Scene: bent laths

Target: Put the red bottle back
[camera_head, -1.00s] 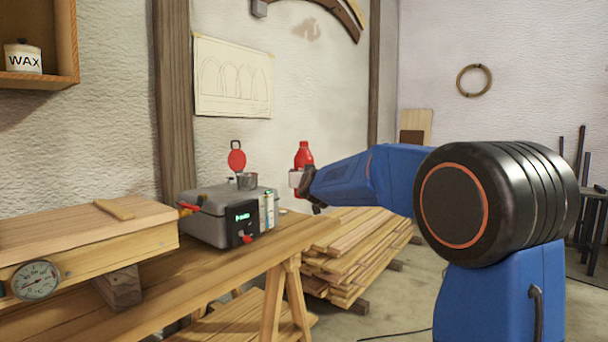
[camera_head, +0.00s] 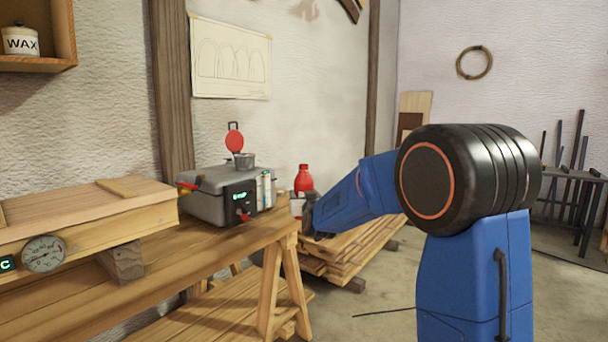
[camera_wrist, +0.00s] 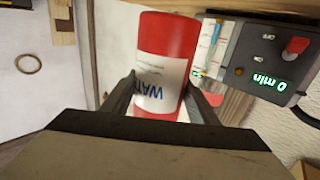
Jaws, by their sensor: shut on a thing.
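The red bottle (camera_head: 303,180) has a white label and stands out at the right end of the workbench (camera_head: 240,247) in the head view. My gripper (camera_head: 303,207) is shut on it, and my blue arm reaches in from the right. In the wrist view the bottle (camera_wrist: 166,65) sits between both fingers of my gripper (camera_wrist: 165,92), with part of the label's dark lettering showing. The bottle looks upright in the head view. Whether its base touches the bench is hidden behind my gripper.
A wooden box with a dial (camera_head: 43,254) is at left. Stacked boards (camera_head: 350,250) lie beyond the bench.

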